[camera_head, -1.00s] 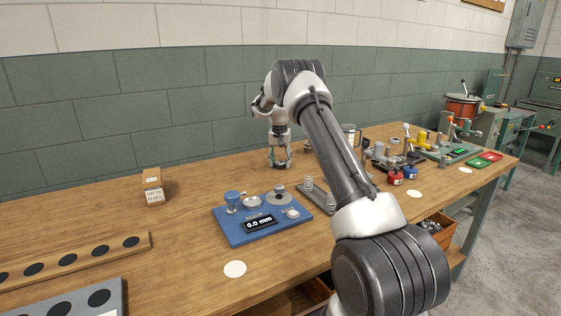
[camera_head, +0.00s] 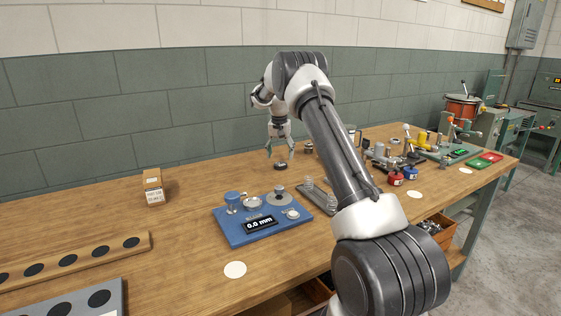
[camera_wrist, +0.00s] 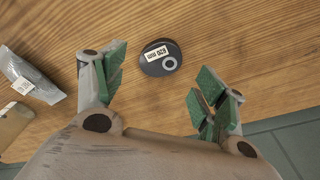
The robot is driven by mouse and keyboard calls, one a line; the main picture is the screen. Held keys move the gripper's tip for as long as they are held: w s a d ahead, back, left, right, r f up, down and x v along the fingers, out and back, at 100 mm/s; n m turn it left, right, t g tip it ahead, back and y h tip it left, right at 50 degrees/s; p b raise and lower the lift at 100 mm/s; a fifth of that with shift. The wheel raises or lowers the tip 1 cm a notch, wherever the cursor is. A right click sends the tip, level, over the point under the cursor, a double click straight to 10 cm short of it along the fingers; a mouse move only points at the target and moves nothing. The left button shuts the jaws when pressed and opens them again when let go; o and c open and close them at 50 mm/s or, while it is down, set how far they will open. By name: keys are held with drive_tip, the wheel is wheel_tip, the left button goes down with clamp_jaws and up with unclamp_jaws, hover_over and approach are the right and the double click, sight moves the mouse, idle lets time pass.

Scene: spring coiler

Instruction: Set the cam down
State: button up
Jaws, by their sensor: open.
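The cam (camera_head: 281,166) is a small dark disc lying flat on the wooden bench top, behind the blue gauge plate. In the wrist view the cam (camera_wrist: 160,58) shows a white printed label and a light ring around a hole. My gripper (camera_head: 281,152) is above the cam, pointing down, with its fingers spread apart. In the wrist view the green-padded fingers of my gripper (camera_wrist: 160,88) are wide open with nothing between them. The cam lies apart from both fingers.
The blue gauge plate (camera_head: 236,233) reading 0.0 mm stands in front. A small carton (camera_head: 153,187) sits at left. Silvery bag (camera_wrist: 30,75) lies near the cam in the wrist view. Bench between carton and cam is clear.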

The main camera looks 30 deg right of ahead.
sight(280, 164)
drive_tip(key=s+a+r+n, duration=0.1)
drive_tip(key=s+a+r, duration=0.15)
drive_tip(key=r, duration=0.35)
drive_tip(key=s+a+r, duration=0.1)
drive_tip(key=s+r, duration=0.3)
drive_tip(key=r, duration=0.3)
drive_tip(key=s+a+r+n, duration=0.1)
drive_tip(key=s+r, duration=0.2)
drive_tip(key=r, duration=0.3)
drive_tip(key=s+a+r+n+t, duration=0.1)
drive_tip(key=s+a+r, duration=0.15)
drive_tip(key=s, duration=0.55)
drive_tip(key=s+a+r+n+t, duration=0.15)
drive_tip(key=s+r, duration=0.25)
drive_tip(key=s, duration=0.4)
drive_tip(key=s+a+f+n, duration=0.1)
drive_tip(key=s+f, duration=0.1)
drive_tip(key=s, duration=0.7)
drive_tip(key=s+a+f+n, duration=0.1)
drive_tip(key=s+a+f, duration=0.1)
drive_tip(key=s, duration=0.6)
drive_tip(key=s+a+f+n, duration=0.1)
drive_tip(key=s+f, duration=0.2)
drive_tip(key=s, duration=0.6)
drive_tip(key=shift+s+a+t+y, duration=0.25)
drive_tip(key=shift+s+t+y, duration=0.05)
drive_tip(key=shift+t+y, duration=0.15)
